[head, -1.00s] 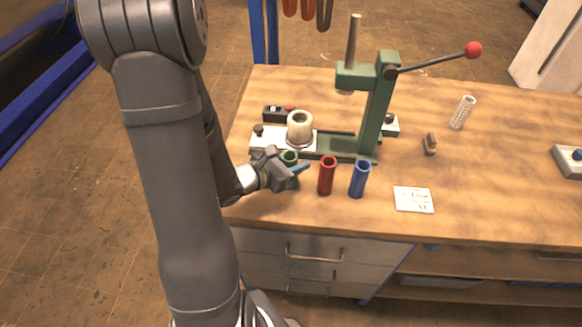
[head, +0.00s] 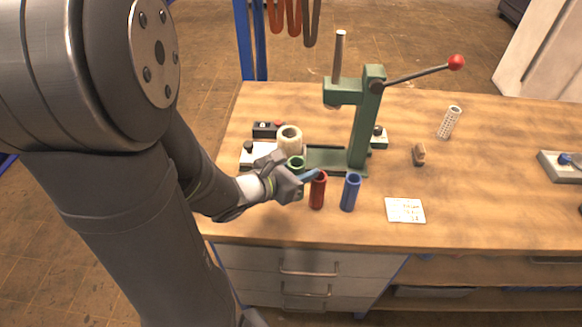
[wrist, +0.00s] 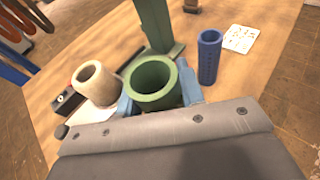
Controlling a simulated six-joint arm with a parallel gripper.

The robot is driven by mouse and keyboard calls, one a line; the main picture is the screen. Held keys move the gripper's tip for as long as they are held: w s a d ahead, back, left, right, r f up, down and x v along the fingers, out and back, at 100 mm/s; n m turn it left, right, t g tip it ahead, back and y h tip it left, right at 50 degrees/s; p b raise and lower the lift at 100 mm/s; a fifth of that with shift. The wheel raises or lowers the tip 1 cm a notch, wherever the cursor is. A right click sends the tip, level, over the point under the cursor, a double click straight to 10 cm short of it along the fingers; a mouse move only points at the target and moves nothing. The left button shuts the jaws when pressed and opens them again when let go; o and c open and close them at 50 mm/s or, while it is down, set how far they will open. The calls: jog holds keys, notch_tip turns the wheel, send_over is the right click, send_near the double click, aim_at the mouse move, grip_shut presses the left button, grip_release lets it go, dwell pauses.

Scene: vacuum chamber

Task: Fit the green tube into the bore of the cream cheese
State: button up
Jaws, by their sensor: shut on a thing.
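My gripper (head: 300,179) is shut on the green tube (head: 296,161), with blue fingertips on either side of it. The tube's open upper rim shows in the wrist view (wrist: 136,99), facing up toward that camera. Its lower part is largely hidden by my gripper.
The red tube (head: 317,193) stands close to the right of my gripper, and the blue tube (head: 350,195) stands beyond it. The green press (head: 359,130) with its red-knobbed lever rises behind them. A white card (head: 405,210) lies to the right.

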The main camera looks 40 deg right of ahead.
jog(key=s+r, duration=0.4)
jog(key=s, duration=0.2)
jog(key=w+a+f+n+t+y, duration=0.1)
jog(key=w+a+n+t, duration=0.2)
jog(key=w, duration=0.6)
jog(key=w+a+f+n+t+y, duration=0.1)
jog(key=w+a+n+t, duration=0.15)
jog(key=w, duration=0.65)
jog(key=w+a+f+n+t+y, duration=0.15)
jog(key=w+a+t, duration=0.25)
jog(key=w, duration=0.6)
jog(key=w+a+f+n+t+y, duration=0.1)
jog(key=w+a+n+y, duration=0.1)
jog(key=w+a, duration=0.3)
jog(key=w+a+f+n+t+y, duration=0.2)
jog(key=w+a, duration=0.3)
jog(key=a, duration=0.7)
jog(key=w+a+f+n+t+y, duration=0.1)
jog(key=w+a+n+y, duration=0.2)
jog(key=a, duration=0.6)
jog(key=shift+w+f+n, duration=0.15)
jog(key=shift+w+n, duration=0.15)
jog(key=shift+w, duration=0.85)
jog(key=shift+t, duration=0.25)
